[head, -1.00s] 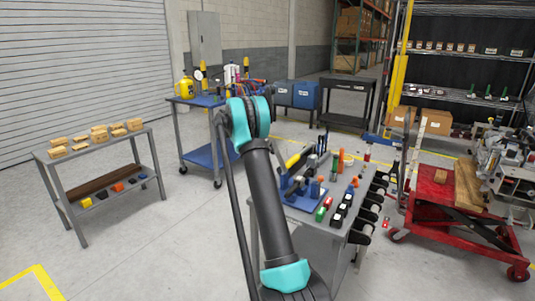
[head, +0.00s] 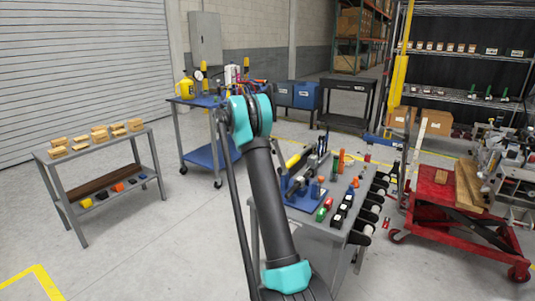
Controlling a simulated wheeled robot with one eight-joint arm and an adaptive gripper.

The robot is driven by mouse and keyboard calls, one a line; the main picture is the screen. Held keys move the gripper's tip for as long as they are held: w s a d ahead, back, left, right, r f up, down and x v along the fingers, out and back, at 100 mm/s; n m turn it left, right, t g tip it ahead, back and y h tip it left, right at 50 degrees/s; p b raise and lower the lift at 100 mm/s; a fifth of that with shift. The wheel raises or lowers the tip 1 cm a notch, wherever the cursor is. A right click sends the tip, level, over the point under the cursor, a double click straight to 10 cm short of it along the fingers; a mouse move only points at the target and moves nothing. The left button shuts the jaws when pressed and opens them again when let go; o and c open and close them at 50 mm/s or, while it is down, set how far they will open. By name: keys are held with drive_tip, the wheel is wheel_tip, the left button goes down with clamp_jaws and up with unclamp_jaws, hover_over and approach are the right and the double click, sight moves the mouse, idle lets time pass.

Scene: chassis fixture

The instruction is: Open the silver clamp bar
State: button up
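A blue fixture (head: 303,196) sits on the grey workbench (head: 323,228), just right of my arm. Small grey metal parts and a dark upright piece (head: 322,143) show on and above it. Which of these is the silver clamp bar, and whether it is open or closed, is too small to tell. My arm rises from the bottom middle to a teal elbow left of the fixture. My gripper cannot be made out; the arm beyond the elbow is hidden.
Green, red, orange and black parts (head: 340,210) crowd the workbench right of the fixture. A red lift cart (head: 432,193) stands to the right, a blue cart (head: 210,157) behind left, and a table with wooden blocks (head: 100,143) farther left. Floor at left is open.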

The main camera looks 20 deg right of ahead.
wheel_tip(320, 180, up, 7)
drive_tip(key=shift+r, duration=0.15)
drive_tip(key=shift+a, duration=0.1)
idle(0.5)
